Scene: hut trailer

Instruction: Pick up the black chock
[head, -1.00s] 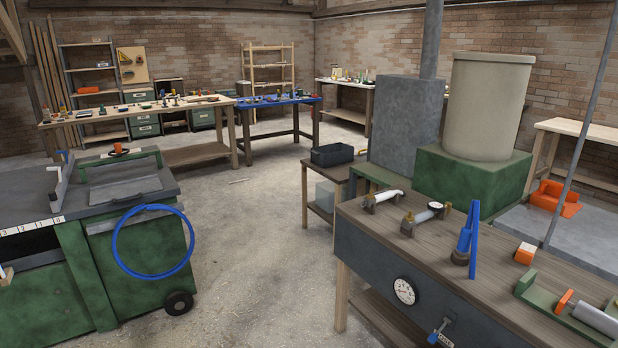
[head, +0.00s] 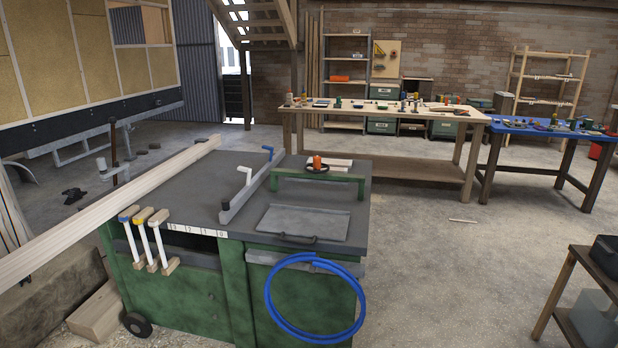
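A small black object (head: 73,195) lies on the floor at the left, near the trailer. It may be the black chock, but it is too small to tell its shape. Smaller dark pieces (head: 141,152) lie on the ground farther back, also too small to identify. Neither of my grippers shows in the head view.
A green machine table (head: 305,195) with a blue hose coil (head: 270,305) stands in front. A long timber (head: 120,205) juts across the left. The trailer hut (head: 90,60) is behind. A wooden workbench (head: 380,113) and blue table (head: 540,130) stand farther back.

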